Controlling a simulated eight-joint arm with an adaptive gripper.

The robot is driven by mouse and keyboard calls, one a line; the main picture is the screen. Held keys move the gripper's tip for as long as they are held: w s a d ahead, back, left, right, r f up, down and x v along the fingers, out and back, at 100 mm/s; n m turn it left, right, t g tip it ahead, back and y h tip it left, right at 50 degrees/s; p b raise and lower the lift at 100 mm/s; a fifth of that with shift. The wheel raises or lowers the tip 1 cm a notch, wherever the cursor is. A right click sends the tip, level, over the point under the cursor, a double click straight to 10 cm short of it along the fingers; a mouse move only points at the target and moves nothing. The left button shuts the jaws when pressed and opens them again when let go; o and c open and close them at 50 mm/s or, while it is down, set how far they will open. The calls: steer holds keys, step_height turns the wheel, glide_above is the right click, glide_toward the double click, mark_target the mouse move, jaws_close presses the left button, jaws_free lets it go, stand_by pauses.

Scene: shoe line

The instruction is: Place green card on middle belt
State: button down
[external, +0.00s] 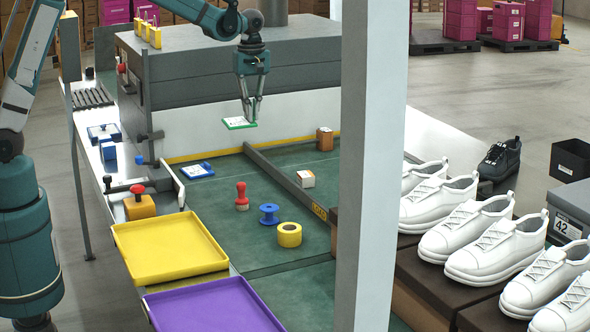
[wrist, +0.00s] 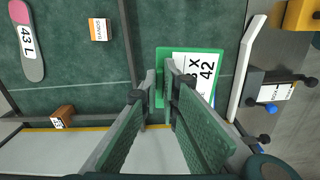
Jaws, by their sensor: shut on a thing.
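The green card (external: 238,123), with a white label, is held in the tips of my gripper (external: 251,117), above the far end of the green belt surface. In the wrist view the card (wrist: 160,56) shows large "42" print and lies between and beyond the fingertips (wrist: 165,75). The card is clear of the belt. The green belt (external: 225,225) has a dark divider (external: 285,180) along it. Which lane counts as the middle belt is not marked in these views.
Yellow (external: 170,248) and purple (external: 215,308) trays are nearer; a grey post (external: 368,170) blocks part of the view.

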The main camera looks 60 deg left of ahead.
step_height(320, 180, up, 7)
steer(key=shift+d+f, duration=0.1)
steer(key=w+d+m, duration=0.2)
steer(key=d+m, duration=0.2)
steer(key=d, duration=1.5)
steer(key=w+d+m, duration=0.2)
steer(key=d+m, duration=0.2)
steer(key=d, duration=1.5)
steer(key=s+d+m, duration=0.3)
steer(key=s+d, duration=0.3)
steer(key=d, duration=0.8)
steer(key=s+d+m+p, duration=0.1)
steer(key=s+d+m, duration=0.3)
steer(key=d, duration=0.9)
steer(key=s+d+m, duration=0.2)
steer(key=s+d, duration=0.5)
steer(key=d, duration=0.7)
step_height(320, 180, down, 18)
steer(key=shift+w+f, duration=0.15)
steer(key=shift+f, duration=0.15)
steer(key=shift+f+b, duration=0.35)
steer(key=shift+f, duration=2.65)
